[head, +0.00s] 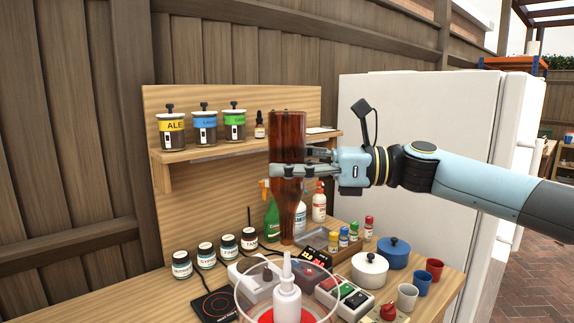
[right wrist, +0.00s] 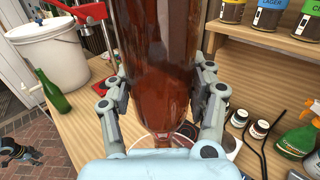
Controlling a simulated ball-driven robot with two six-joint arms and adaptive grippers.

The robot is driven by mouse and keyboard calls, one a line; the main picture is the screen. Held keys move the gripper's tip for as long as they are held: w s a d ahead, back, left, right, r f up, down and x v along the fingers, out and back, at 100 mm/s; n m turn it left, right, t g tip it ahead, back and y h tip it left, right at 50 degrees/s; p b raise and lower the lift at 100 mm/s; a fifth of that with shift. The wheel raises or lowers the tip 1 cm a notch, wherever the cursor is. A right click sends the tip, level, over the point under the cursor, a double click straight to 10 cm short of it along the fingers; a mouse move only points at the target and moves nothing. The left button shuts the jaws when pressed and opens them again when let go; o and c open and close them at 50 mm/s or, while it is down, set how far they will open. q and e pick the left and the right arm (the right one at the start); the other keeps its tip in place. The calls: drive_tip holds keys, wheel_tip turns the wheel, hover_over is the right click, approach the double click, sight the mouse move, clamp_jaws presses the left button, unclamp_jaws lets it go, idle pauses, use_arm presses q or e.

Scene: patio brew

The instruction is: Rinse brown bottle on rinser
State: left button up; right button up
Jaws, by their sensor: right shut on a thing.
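The brown bottle (head: 287,140) is upside down, neck pointing down, and looks about upright. My right gripper (head: 308,170) is shut on its body from the right side. In the right wrist view the bottle (right wrist: 160,60) fills the middle between the two fingers (right wrist: 162,100). The rinser (head: 287,295), a white nozzle in a clear round bowl with red inside, stands at the front of the bench. The bottle mouth shows just above the nozzle tip in the head view, with a small gap; their depth alignment is hard to tell.
A wooden shelf (head: 240,145) with labelled jars is behind the bottle. Spray bottles (head: 272,220), small jars, a hot plate (head: 214,304), a switch box (head: 345,298), pots and cups (head: 407,296) crowd the bench. A green bottle (right wrist: 54,95) and white bucket (right wrist: 45,52) stand elsewhere.

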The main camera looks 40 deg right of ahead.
sight(287, 204)
use_arm(q)
drive_tip(key=shift+s, duration=0.15)
use_arm(e)
drive_tip(key=shift+r, duration=0.1)
use_arm(q)
drive_tip(key=shift+s+d+f+b, duration=0.1)
drive_tip(key=shift+s+f+b, duration=0.05)
drive_tip(key=shift+f+b, duration=0.7)
drive_tip(key=shift+s+f+b, duration=0.15)
drive_tip(key=shift+f+b, duration=0.6)
drive_tip(key=shift+f, duration=0.05)
use_arm(e)
drive_tip(key=shift+f, duration=3.6)
